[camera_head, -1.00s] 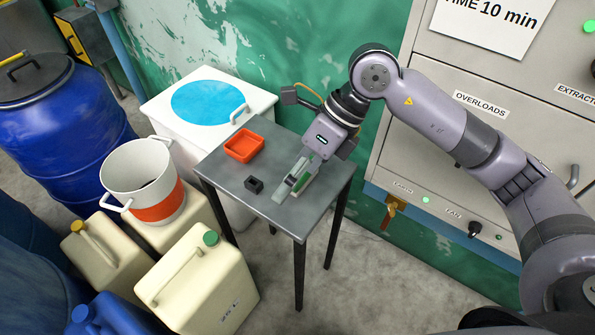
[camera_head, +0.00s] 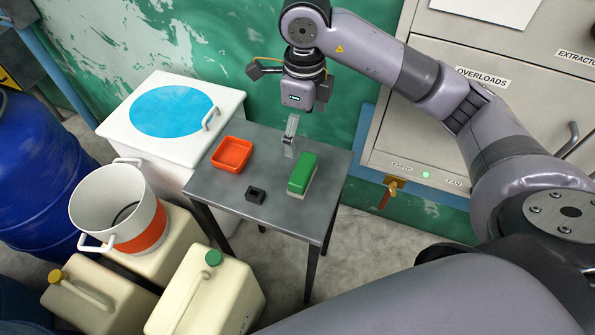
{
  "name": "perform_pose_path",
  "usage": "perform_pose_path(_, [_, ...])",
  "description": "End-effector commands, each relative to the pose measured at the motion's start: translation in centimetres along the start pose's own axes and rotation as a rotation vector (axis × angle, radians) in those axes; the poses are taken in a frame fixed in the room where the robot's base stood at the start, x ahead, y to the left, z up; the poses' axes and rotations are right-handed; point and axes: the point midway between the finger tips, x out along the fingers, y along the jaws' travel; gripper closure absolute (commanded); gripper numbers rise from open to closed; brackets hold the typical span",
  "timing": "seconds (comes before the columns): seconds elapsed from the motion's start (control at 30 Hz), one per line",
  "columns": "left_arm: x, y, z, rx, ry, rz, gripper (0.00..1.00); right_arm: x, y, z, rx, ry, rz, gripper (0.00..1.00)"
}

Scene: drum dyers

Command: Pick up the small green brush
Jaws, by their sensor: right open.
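The small green brush (camera_head: 303,172) lies on the grey metal table (camera_head: 270,210), near its right side. It has a green top and a pale lower part. My right gripper (camera_head: 289,148) is open and empty, above the table, just behind and to the left of the brush as seen in the head view. It appears apart from the brush. My left gripper is not in view.
An orange tray (camera_head: 232,166) and a small black block (camera_head: 256,194) are on the same table. A white box with a blue lid patch (camera_head: 140,125), a white bucket (camera_head: 112,203) and cream canisters (camera_head: 205,290) stand left. Grey cabinets (camera_head: 440,150) stand right.

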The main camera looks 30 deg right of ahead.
Motion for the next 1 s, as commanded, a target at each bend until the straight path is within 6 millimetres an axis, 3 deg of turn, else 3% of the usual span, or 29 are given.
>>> perform_pose_path(0.2, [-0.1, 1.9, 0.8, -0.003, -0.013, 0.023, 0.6, 4.4, 0.2, -0.1, 0.0, 0.005, 0.005, 0.0])
perform_pose_path(0.4, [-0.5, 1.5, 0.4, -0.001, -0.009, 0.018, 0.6, 8.2, 0.1, -0.1, 0.0, 0.002, 0.004, 0.0])
perform_pose_path(0.7, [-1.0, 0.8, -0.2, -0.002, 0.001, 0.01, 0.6, 10.6, 0.2, -0.1, 0.0, 0.001, 0.003, 0.0])
perform_pose_path(1.0, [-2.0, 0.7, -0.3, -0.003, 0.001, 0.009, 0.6, 14.7, 0.6, -0.3, -0.001, 0.0, 0.003, 0.0])
